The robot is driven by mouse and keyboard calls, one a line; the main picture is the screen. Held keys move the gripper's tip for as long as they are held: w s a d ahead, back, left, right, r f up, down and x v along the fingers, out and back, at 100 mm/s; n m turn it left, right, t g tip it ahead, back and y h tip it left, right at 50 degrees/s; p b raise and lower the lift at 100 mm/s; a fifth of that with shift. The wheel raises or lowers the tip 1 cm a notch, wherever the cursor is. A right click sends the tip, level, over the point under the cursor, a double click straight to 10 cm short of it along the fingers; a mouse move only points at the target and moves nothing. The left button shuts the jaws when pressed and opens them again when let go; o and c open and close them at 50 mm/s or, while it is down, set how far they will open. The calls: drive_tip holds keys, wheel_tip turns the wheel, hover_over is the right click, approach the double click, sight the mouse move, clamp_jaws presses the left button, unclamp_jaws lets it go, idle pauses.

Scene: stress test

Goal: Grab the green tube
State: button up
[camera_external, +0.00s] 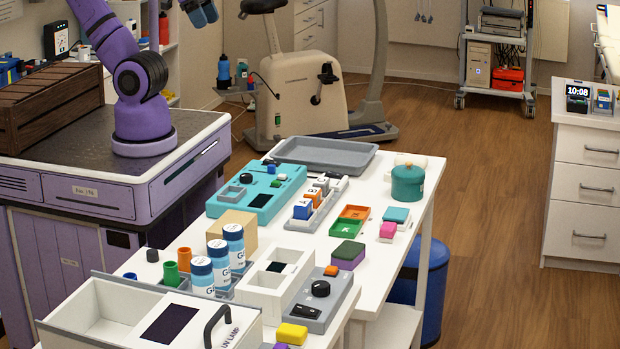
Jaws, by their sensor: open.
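The green tube (171,273) is a short upright cylinder near the left side of the white table, behind the open white box. A shorter-looking orange tube (184,260) stands close behind it to the right. Both seem to stand in or at a low grey-blue holder, partly hidden by the bottles. My purple arm (140,80) rises from its base on the left and leaves the picture at the top left.
Several white-and-blue bottles (202,276) stand just right of the green tube. A white box with a UV lamp label (229,335) lies in front. A cardboard-coloured block (232,226) and a teal device (255,193) are behind. A dark small cylinder (153,255) is at left.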

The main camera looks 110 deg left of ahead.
drive_tip(key=shift+o, duration=0.3)
drive_tip(key=w+d+r+g+h, duration=0.1)
drive_tip(key=w+d+r+g, duration=0.1)
drive_tip(key=w+d, duration=0.8)
drive_tip(key=w+d+f+n+g, duration=0.1)
drive_tip(key=w+d+f, duration=0.2)
drive_tip(key=w+d, duration=0.35)
drive_tip(key=w+d+f+n+g, duration=0.1)
drive_tip(key=w+d+f, duration=0.2)
drive_tip(key=w+d, duration=0.4)
drive_tip(key=g+y, duration=0.1)
hover_over(171, 268)
wheel_tip(171, 268, down, 24)
drive_tip(key=shift+n, duration=0.3)
drive_tip(key=shift+s+a+f, duration=0.1)
drive_tip(key=shift+a+f, duration=0.1)
drive_tip(key=shift+f, duration=1.55)
drive_tip(key=shift+s+a+f, duration=0.1)
drive_tip(key=shift+a+f, duration=0.05)
drive_tip(key=shift+f, duration=1.6)
drive_tip(key=shift+s+a+f, duration=0.1)
drive_tip(key=shift+a+f, duration=0.1)
drive_tip(key=shift+f, duration=1.55)
drive_tip(key=c, duration=1)
